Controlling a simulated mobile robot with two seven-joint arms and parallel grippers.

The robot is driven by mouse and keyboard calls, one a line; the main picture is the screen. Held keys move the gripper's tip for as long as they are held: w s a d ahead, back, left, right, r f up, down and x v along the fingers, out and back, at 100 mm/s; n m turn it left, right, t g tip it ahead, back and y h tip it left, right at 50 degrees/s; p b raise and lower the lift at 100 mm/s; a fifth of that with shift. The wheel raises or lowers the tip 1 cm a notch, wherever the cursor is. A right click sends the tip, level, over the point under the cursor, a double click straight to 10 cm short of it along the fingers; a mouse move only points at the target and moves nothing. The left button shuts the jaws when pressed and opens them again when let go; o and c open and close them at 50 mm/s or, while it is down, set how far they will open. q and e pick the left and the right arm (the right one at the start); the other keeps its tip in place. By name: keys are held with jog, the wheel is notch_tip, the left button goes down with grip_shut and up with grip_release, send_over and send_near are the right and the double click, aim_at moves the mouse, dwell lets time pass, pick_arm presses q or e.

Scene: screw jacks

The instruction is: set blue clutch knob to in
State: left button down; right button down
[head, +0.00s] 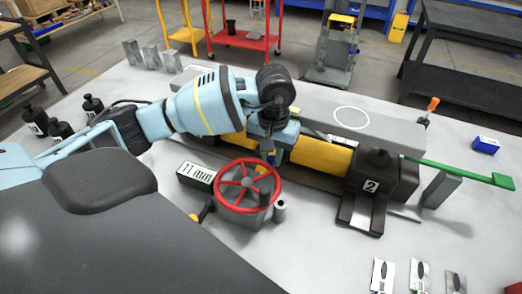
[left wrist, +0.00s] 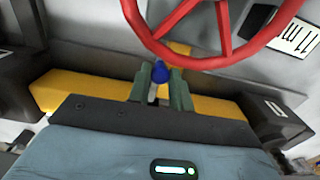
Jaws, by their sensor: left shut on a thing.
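The blue clutch knob (left wrist: 160,72) shows between my gripper's fingers in the left wrist view, just beyond the red handwheel's rim. In the head view it is mostly hidden by my gripper. My left gripper (head: 270,155) points down behind the red handwheel (head: 247,185), in front of the yellow housing (head: 322,157). Its two fingers show in the left wrist view (left wrist: 161,88), shut on the knob from both sides. The handwheel also shows in that view (left wrist: 218,35). My right gripper is in neither view.
A long grey beam (head: 310,108) with a white ring mark lies above the housing. A black jack block marked 2 (head: 372,185) stands at its right end, with a green-handled lever (head: 455,172) beyond. A marked box (head: 196,176) stands left of the handwheel.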

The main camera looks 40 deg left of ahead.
pick_arm(q)
jog(key=shift+w+d, duration=0.15)
jog(key=shift+d, duration=0.6)
jog(key=c, duration=1.3)
grip_release()
jog(key=shift+d, duration=0.1)
jog(key=shift+o, duration=0.2)
notch_tip(320, 180, up, 8)
jog(key=shift+f, duration=0.1)
